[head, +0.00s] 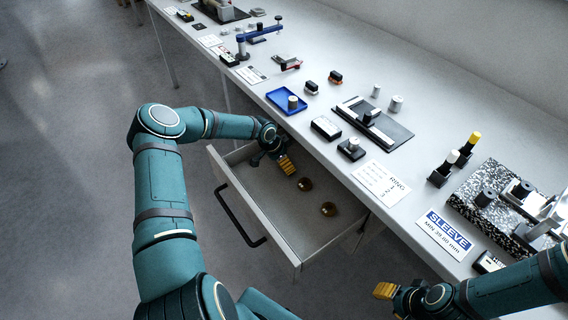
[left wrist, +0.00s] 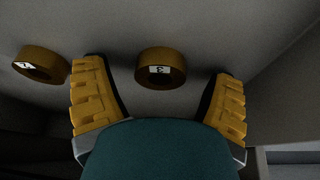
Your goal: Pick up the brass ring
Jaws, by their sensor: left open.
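Two brass rings lie apart in the open drawer, one nearer my left gripper (head: 286,165) and the other closer to the drawer's front right. In the left wrist view, one brass ring (left wrist: 160,69) with a small white number tag sits ahead of and between my open fingers. A second brass ring (left wrist: 41,65) lies to the left, outside the left finger, also with a white tag. In the head view, the nearer ring (head: 305,184) and the farther ring (head: 328,209) show on the drawer floor. My left gripper is open and empty. My right gripper (head: 385,291) hangs beyond the bench edge.
The pulled-out drawer (head: 236,190) has low walls and a black handle (head: 240,215). The bench (head: 310,150) overhangs its back; a blue tray (head: 287,100), a black-and-grey fixture, cards and a SLEEVE sign (head: 446,230) stand on it. The drawer's front half is clear.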

